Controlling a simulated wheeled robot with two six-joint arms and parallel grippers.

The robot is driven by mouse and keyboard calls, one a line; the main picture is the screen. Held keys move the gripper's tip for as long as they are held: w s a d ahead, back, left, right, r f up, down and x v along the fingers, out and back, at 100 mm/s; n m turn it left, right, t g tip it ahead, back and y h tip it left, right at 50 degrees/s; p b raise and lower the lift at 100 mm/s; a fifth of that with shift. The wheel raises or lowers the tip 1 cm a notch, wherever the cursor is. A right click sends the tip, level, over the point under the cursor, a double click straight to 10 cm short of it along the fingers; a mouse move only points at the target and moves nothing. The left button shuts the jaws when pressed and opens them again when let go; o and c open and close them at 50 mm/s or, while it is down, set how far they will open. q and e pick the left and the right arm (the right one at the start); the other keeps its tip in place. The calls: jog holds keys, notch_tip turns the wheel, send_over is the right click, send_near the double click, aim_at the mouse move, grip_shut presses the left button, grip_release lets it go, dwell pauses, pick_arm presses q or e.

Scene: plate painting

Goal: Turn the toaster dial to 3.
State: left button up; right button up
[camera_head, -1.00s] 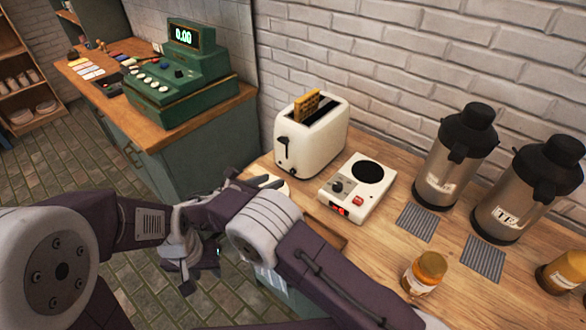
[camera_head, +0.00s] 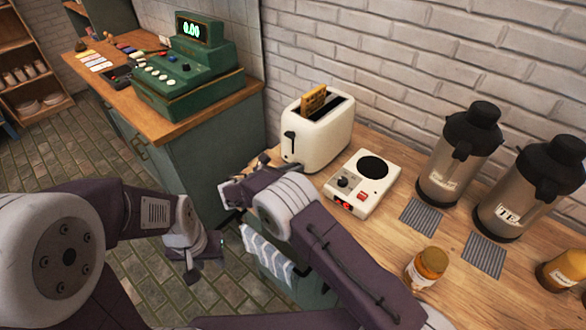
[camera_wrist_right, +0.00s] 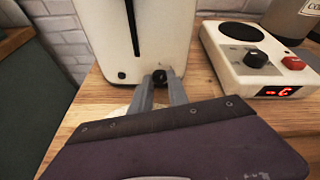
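The cream toaster (camera_head: 318,135) stands on the wooden counter with a slice of toast (camera_head: 313,101) sticking out of one slot. The right wrist view shows its front, with a lever slot, a small black button and a small black dial (camera_wrist_right: 161,76) low down. My right gripper (camera_wrist_right: 160,80) points at the dial. Its two fingers are apart, with the dial showing between their tips; I cannot tell whether they touch it. The dial's marks are not readable. My left gripper (camera_head: 205,265) hangs over the floor, away from the counter; its opening is unclear.
A white hot plate unit (camera_head: 362,183) with a knob and red display stands close right of the toaster. Two steel flasks (camera_head: 460,155), grey mats (camera_head: 484,256) and jars (camera_head: 427,266) are further right. A green cash register (camera_head: 186,80) stands on the other counter.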

grip_shut()
jog(key=shift+f+m+t+y+b, duration=0.25)
jog(key=shift+m+b, duration=0.35)
jog(key=shift+b, duration=0.4)
jog(key=m+t+b, duration=0.1)
jog(key=b, duration=0.2)
jog(key=m+y+b, duration=0.1)
jog(key=b, duration=0.2)
jog(key=shift+s+d+f+m+t, duration=0.15)
jog(key=shift+s+m+t, duration=0.05)
jog(key=shift+m+t, duration=0.2)
jog(key=shift+r+m+y+b, duration=0.25)
jog(key=shift+m+b, duration=0.15)
jog(key=shift+b, duration=0.65)
jog(key=o, duration=0.9)
grip_release()
jog(key=shift+r, duration=0.1)
jog(key=shift+c, duration=0.2)
jog(key=v, duration=0.9)
jog(key=shift+s, duration=0.15)
